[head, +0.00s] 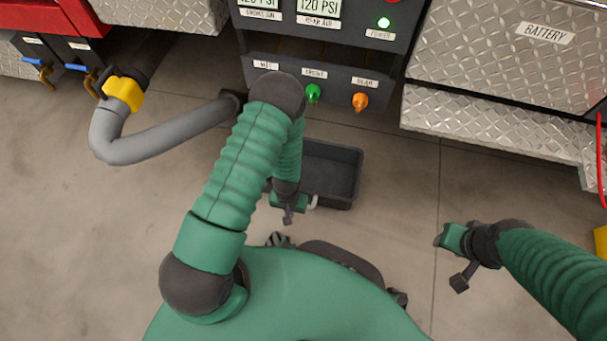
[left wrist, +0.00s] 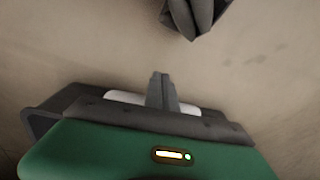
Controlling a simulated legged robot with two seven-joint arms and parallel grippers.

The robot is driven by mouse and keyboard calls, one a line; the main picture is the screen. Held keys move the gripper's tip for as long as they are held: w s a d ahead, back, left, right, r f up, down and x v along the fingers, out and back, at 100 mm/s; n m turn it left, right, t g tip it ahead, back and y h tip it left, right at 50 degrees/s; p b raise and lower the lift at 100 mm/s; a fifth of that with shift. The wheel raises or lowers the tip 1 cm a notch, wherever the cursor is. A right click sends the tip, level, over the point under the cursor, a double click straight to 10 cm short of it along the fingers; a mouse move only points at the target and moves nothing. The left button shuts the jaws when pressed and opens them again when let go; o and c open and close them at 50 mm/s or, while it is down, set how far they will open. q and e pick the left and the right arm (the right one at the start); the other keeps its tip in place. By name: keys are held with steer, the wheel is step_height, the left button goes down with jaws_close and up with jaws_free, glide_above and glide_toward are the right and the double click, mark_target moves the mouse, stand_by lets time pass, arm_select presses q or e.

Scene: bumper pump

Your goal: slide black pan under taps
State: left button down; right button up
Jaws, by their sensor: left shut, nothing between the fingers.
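The black pan (head: 335,178) is an open rectangular tray on the floor, in front of the tap panel. Its left part is hidden by my left arm. A pale handle (head: 313,202) shows at its near side. A green tap (head: 313,93) and an orange tap (head: 360,101) stick out of the panel beyond the pan; my arm covers the area left of them. My left gripper (head: 288,216) is shut and empty at the pan's near side, beside the handle. In the left wrist view its closed fingers (left wrist: 160,90) overlap a pale bar (left wrist: 125,98); contact is unclear. My right gripper (head: 460,281) looks shut and empty, right of the pan.
A grey hose (head: 165,138) with a yellow coupling (head: 124,92) lies left of the pan. The grey gauge panel (head: 335,28) and diamond-plate steps (head: 490,128) bound the far side. The floor between the pan and my right gripper is clear.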

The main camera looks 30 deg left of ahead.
arm_select(q)
steer(key=shift+w+a+b, duration=0.4)
steer(key=shift+w+a, duration=0.05)
steer(key=shift+w, duration=1.3)
steer(key=shift+w+a+b, duration=0.35)
steer(key=shift+w+a, duration=0.05)
steer(key=shift+w, duration=1.3)
steer(key=shift+w+a+b, duration=0.4)
steer(key=shift+w+a, duration=0.05)
steer(key=shift+w, duration=1.3)
steer(key=shift+w+a+b, duration=0.2)
steer(key=shift+w+b, duration=0.2)
steer(key=shift+w, duration=0.5)
steer(key=shift+w+a+b, duration=0.25)
steer(key=shift+w+b, duration=0.2)
steer(key=shift+w, duration=0.45)
steer(key=shift+w+a+b, duration=0.2)
steer(key=shift+w+b, duration=0.2)
steer(key=shift+w, duration=0.5)
steer(key=shift+s+d+p, duration=0.2)
steer(key=shift+s+p, duration=0.55)
steer(key=shift+s, duration=0.05)
steer(key=shift+s+d+p, duration=0.2)
steer(key=shift+s+p, duration=0.55)
step_height(320, 180, up, 10)
steer(key=p, duration=0.9)
